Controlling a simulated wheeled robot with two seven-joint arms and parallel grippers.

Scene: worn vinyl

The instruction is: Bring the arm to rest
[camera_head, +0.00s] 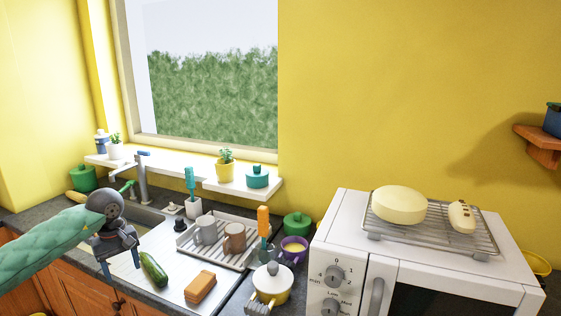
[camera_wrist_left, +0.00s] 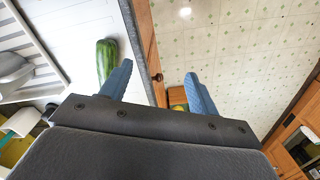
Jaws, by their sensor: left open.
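My left arm, in a padded green sleeve, comes in from the left in the head view. My left gripper (camera_head: 121,267) is open and empty, above the front edge of the counter by the sink. In the left wrist view its two blue fingers (camera_wrist_left: 160,80) are spread apart with nothing between them. A cucumber (camera_head: 154,269) lies on the white drainboard just right of the gripper; it also shows in the left wrist view (camera_wrist_left: 107,60), left of the fingers and apart from them. My right gripper does not show.
A dish rack (camera_head: 215,262) with two mugs, a brown sponge (camera_head: 200,287) and a yellow pot (camera_head: 272,284) stand to the right. A tap (camera_head: 141,180) rises behind the gripper. A white microwave (camera_head: 350,262) fills the right. Open floor (camera_wrist_left: 235,50) lies before the cabinets.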

